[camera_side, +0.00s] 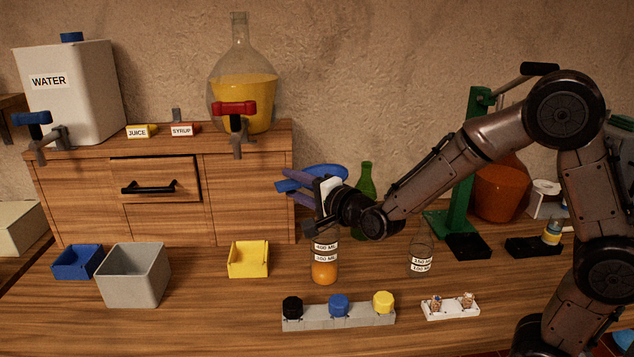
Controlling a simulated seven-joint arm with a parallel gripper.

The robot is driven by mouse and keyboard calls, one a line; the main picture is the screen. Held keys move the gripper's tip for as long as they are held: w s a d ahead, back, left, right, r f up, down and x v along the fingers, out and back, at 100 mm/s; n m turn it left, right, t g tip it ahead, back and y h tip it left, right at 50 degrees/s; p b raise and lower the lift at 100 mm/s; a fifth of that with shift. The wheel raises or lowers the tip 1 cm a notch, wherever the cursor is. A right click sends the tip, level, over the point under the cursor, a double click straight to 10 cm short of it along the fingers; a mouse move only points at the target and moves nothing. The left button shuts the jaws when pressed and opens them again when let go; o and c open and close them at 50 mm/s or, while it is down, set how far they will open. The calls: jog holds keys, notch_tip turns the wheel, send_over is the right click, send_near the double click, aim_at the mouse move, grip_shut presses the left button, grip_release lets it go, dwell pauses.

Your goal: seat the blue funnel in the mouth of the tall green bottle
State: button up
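The tall green bottle (366,182) stands upright behind my wrist, to the right of the funnel. The funnel is apart from the bottle's mouth.
A jar of orange liquid (324,270) stands below my gripper, and a clear jar (421,261) right of it. A cap rack (339,324), a small white tray (450,312) and a yellow bin (248,261) are nearby. A green press (462,170) stands behind my arm.

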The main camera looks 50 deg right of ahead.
grip_shut()
notch_tip(320, 180, up, 10)
jog(key=shift+r, duration=0.1)
dwell(0.6)
dwell(0.4)
